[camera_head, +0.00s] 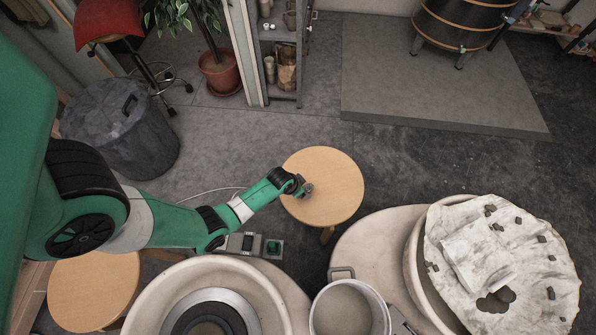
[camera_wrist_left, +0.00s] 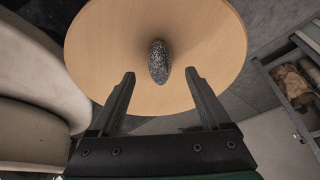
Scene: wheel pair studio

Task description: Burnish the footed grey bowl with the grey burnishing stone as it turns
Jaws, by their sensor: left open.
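The grey burnishing stone (camera_head: 308,188) is on the round wooden stool (camera_head: 338,187). In the left wrist view the stone (camera_wrist_left: 159,61) is a speckled dark grey oval. My left gripper (camera_head: 300,186) is over the stool at the stone. In the wrist view its fingers (camera_wrist_left: 160,74) are open on either side of the stone, with gaps on both sides. A dark, round, hollow form (camera_head: 210,321) sits centred on the left wheel, cut off by the bottom edge. It looks like the bowl from above; its foot is hidden. My right gripper is not in view.
The left wheel's pale basin (camera_head: 155,295) stands below my left arm. A pail (camera_head: 347,308) stands between it and the right wheel, which bears a cloth-covered board (camera_head: 470,225) with dark lumps. Another wooden stool (camera_head: 95,290) is at lower left. Floor beyond the stone's stool is clear.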

